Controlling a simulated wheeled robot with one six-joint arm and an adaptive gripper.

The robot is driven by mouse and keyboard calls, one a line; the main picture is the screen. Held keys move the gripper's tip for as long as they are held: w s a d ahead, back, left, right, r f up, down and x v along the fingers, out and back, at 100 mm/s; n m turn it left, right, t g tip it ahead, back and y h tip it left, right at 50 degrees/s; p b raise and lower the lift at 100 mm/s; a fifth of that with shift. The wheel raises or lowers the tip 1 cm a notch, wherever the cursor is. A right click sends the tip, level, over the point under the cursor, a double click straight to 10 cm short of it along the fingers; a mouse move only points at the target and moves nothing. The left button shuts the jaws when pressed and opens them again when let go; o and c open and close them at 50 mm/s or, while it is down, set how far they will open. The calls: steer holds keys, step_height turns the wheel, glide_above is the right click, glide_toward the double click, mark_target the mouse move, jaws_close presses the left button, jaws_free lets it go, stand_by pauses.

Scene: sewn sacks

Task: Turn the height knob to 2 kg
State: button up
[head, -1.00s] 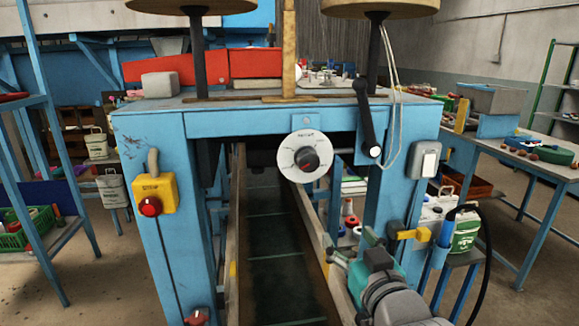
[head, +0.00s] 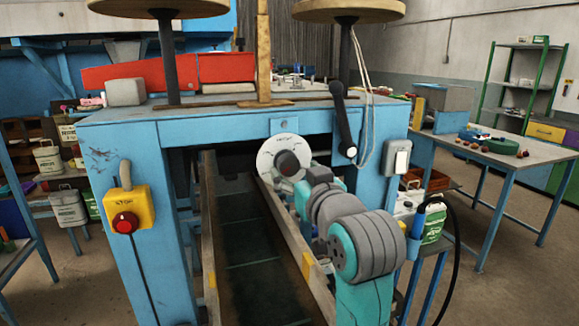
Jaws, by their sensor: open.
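The height knob (head: 288,162) is a dark round knob on a round white dial plate (head: 266,158). It sits on the front crossbar of the blue machine (head: 222,128). My gripper (head: 307,176) is open, just right of and below the knob, and overlaps the lower right of the dial. My arm's wrist hides much of the gripper from this side. I cannot tell whether the fingers touch the knob. The dial's markings are too small to read, and the knob's pointer cannot be made out.
A black crank handle (head: 345,122) hangs right of the dial, with a looped cord beside it. A yellow box with a red button (head: 125,222) is on the left leg, and a grey switch box (head: 397,157) on the right. A conveyor channel (head: 245,245) runs below the dial.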

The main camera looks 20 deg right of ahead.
mark_target(290, 166)
steer(key=shift+w, duration=2.1)
steer(key=c, duration=1.1)
